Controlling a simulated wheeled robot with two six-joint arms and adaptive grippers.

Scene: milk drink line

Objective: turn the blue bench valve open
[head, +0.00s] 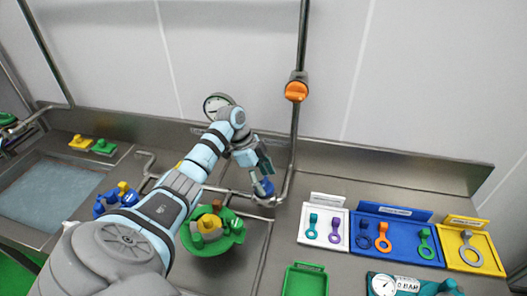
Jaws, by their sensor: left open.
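The blue bench valve (268,187) sits on the metal pipe near the middle of the bench. Its blue handle is partly covered by my gripper. My left gripper (264,176) is at the valve from above, its fingers open around or just beside the blue handle. I cannot tell whether the fingers touch it. My right gripper does not show.
An orange valve (296,91) is on the upright pipe behind. A green bowl (232,243) with several coloured pieces stands below my arm. White (343,261), blue (398,211) and yellow (490,265) trays hold ring-ended tools at right. A water-filled sink (45,195) is at left.

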